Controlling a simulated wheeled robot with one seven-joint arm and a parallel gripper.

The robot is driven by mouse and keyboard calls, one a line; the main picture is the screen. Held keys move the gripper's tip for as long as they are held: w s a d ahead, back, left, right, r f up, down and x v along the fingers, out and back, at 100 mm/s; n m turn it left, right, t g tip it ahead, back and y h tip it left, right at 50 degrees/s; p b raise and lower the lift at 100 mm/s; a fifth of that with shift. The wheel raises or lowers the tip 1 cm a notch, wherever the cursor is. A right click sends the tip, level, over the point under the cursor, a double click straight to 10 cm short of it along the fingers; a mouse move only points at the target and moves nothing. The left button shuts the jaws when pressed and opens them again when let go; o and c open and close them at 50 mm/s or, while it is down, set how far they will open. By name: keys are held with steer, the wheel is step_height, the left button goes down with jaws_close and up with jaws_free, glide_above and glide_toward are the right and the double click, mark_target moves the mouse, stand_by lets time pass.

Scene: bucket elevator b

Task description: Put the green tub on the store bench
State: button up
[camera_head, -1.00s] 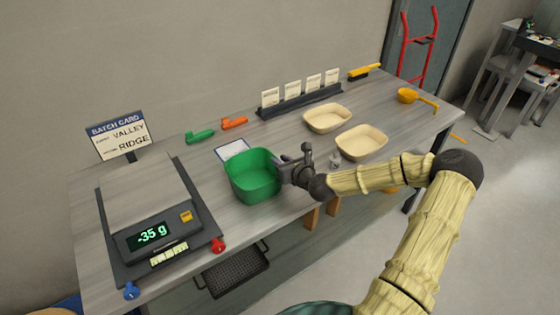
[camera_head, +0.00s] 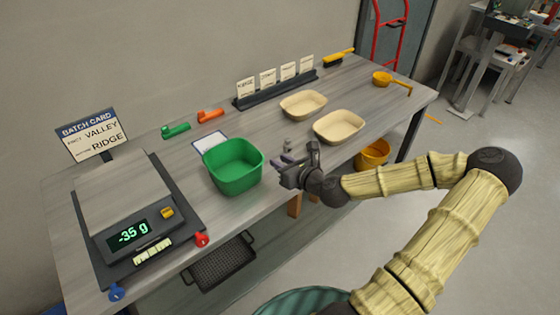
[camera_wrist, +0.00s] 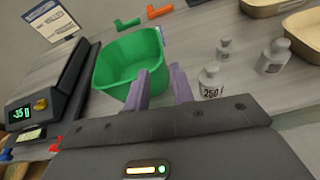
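The green tub (camera_head: 236,170) stands upright and looks empty on the grey workbench, to the right of the scale. It also shows in the wrist view (camera_wrist: 118,66). My gripper (camera_head: 284,168) is just to the right of the tub, near the bench's front edge, with a gap between them. In the wrist view its two purple fingers (camera_wrist: 162,84) stand apart with nothing between them, and the tub is ahead and to the left. I cannot tell which surface is the store bench.
The scale (camera_head: 137,236) reads -35 g, beside a batch card (camera_head: 90,135). Two cream trays (camera_head: 338,127) lie at the right. Small weights, one marked 250 (camera_wrist: 210,84), stand close to my fingers. Another table (camera_head: 478,45) with items stands at the far right, across open floor.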

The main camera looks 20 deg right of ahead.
steer(key=shift+w+a, duration=0.1)
steer(key=s+a+f+n+g, duration=0.1)
steer(key=a+n, duration=0.1)
steer(key=s+a+f+n+g+y, duration=0.1)
steer(key=a+f+n, duration=0.1)
steer(key=n, duration=0.1)
steer(key=s+a+f+n+g, duration=0.1)
steer(key=a+f+n+g, duration=0.1)
steer(key=shift+a+f+n, duration=0.15)
steer(key=shift+n, duration=0.15)
steer(key=s+a+f+n+g, duration=0.3)
steer(key=s+n+g, duration=0.2)
steer(key=n, duration=0.4)
steer(key=s+d+r+n+g+h, duration=0.1)
steer(key=s+r+n+h, duration=0.4)
steer(key=s+r+n, duration=0.5)
step_height(320, 180, up, 2)
steer(key=n+g, duration=0.1)
steer(key=n, duration=0.6)
steer(key=shift+s, duration=0.2)
